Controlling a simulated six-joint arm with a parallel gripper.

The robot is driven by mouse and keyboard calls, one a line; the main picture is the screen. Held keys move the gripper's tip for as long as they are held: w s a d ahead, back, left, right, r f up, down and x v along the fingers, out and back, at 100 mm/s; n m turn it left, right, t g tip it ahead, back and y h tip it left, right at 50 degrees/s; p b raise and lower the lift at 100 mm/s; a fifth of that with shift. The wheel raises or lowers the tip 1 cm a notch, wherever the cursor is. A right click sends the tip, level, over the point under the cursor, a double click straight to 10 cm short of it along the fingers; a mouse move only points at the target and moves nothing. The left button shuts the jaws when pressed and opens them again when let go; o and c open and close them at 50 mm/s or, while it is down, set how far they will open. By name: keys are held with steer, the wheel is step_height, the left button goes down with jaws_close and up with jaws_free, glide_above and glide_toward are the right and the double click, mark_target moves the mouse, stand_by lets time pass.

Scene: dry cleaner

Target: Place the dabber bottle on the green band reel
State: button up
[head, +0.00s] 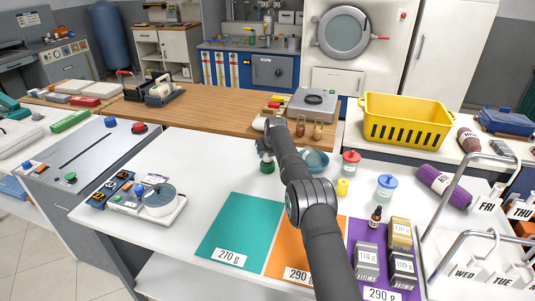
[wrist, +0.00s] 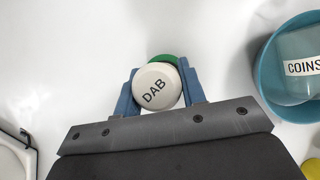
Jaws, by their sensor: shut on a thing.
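My gripper (head: 265,149) is low over the white table, left of the blue-green bowl (head: 315,160). In the wrist view its two blue fingers (wrist: 158,83) are shut on the dabber bottle (wrist: 156,86), whose round white top reads DAB. A green round thing (head: 267,168), which looks like the green band reel, shows just under my gripper. In the wrist view a green edge (wrist: 164,58) shows past the far side of the bottle's top. I cannot tell whether the bottle touches the green thing. My gripper hides most of the bottle in the head view.
The bowl labelled COINS (wrist: 262,88) is close at right. A red-topped container (head: 351,158), a blue-topped one (head: 386,184) and a yellow piece (head: 342,187) stand further right. A scale (head: 158,200) is at left. Teal (head: 240,228), orange and purple mats lie in front.

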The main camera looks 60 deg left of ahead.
steer(key=shift+f, duration=0.1)
steer(key=o, duration=1)
steer(key=shift+o, duration=0.2)
steer(key=shift+v, duration=0.9)
steer(key=v, duration=1)
steer(key=shift+r, duration=0.25)
steer(key=shift+f, duration=0.1)
steer(key=shift+x, duration=6)
